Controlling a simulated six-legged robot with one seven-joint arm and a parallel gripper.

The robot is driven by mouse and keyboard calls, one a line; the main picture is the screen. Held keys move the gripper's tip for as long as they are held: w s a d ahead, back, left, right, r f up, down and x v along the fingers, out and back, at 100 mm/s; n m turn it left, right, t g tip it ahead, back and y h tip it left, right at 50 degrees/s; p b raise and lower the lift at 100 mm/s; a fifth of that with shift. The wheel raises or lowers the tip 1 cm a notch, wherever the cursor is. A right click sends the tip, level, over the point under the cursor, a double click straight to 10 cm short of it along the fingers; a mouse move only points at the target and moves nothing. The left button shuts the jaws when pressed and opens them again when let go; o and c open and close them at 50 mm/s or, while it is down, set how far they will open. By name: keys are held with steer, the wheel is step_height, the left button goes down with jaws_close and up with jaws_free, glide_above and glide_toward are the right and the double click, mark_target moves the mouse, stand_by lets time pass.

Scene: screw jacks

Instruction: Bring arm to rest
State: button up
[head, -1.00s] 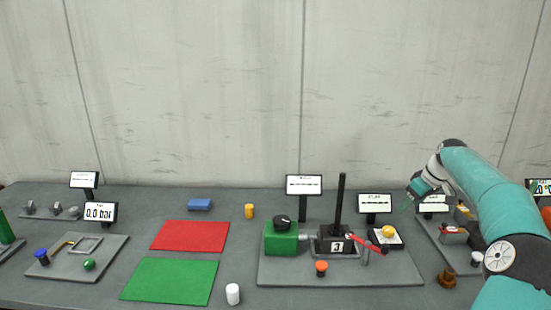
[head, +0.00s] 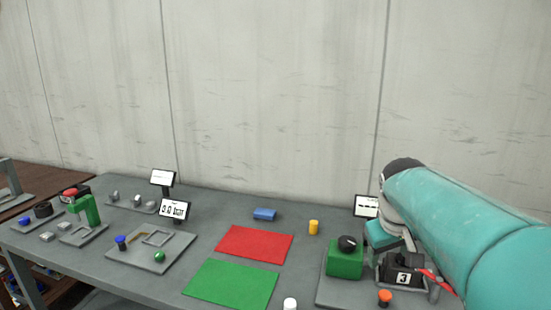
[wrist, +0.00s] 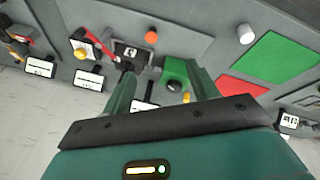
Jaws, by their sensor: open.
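My arm (head: 460,220) reaches in teal from the right edge of the head view, over the right part of the bench. My gripper (wrist: 163,85) shows in the wrist view with its two green fingers spread apart and nothing between them. It is above the bench, near the green box with a black knob (head: 345,260) and the black block marked 3 (head: 402,270). In the wrist view the green box (wrist: 176,72) lies just beyond the fingers. In the head view my arm hides part of that station, and the fingertips are not clear.
A red mat (head: 254,245) and a green mat (head: 231,285) lie mid-bench. A blue block (head: 264,214), a yellow cylinder (head: 313,227) and a white cylinder (head: 290,304) stand around them. Plates with fixtures (head: 150,252) fill the left. A pale wall (head: 270,90) stands behind.

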steer(key=s+a+f+m+t+y, duration=0.1)
steer(key=s+a+f, duration=0.2)
steer(key=s, duration=0.6)
steer(key=s+a+f+m+t, duration=0.1)
steer(key=s+a+f, duration=0.2)
steer(key=s, duration=0.6)
steer(key=shift+s+a+y, duration=0.15)
steer(key=shift+a+y, duration=0.25)
steer(key=shift+a, duration=0.65)
